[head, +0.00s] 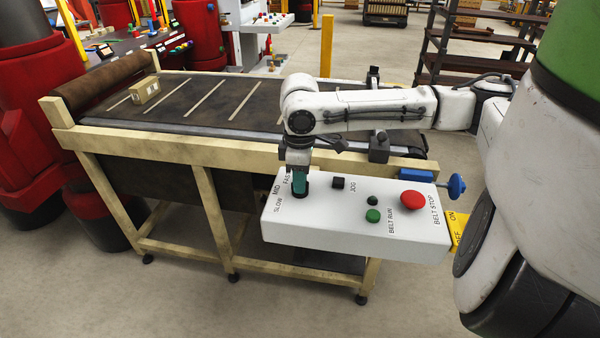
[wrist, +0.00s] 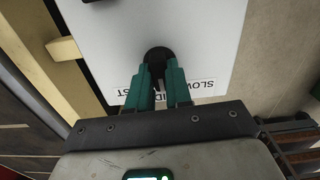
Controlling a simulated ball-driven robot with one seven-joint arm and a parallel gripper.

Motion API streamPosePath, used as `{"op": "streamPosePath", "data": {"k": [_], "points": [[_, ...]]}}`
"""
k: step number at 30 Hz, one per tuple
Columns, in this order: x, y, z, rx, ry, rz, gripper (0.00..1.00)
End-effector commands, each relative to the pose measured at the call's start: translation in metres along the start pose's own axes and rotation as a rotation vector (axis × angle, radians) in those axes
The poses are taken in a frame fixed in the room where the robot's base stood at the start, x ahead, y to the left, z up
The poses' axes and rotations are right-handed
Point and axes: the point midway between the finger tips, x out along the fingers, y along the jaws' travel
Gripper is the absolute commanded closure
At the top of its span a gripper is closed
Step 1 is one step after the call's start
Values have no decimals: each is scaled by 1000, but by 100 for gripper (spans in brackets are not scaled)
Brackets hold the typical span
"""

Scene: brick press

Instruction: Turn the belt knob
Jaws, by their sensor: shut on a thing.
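The belt knob (wrist: 158,55) is a black round knob on the white control box, beside a label with SLOW, MID and FAST. My gripper (wrist: 158,72) is shut on the knob, with its teal fingers on either side of it in the wrist view. In the head view my gripper (head: 300,184) points down onto the left end of the white control box (head: 340,228). The fingers hide most of the knob there, and only its dark edge shows. I cannot tell which speed the knob points to.
A blue handle (head: 456,187) sticks out at the right.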

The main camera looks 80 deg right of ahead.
Motion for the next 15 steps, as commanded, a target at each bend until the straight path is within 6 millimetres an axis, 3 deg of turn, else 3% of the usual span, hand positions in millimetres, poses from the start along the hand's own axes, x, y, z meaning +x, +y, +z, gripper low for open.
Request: {"op": "streamPosePath", "data": {"k": [15], "points": [[0, 0, 0, -481, 1, -2, 100]]}}
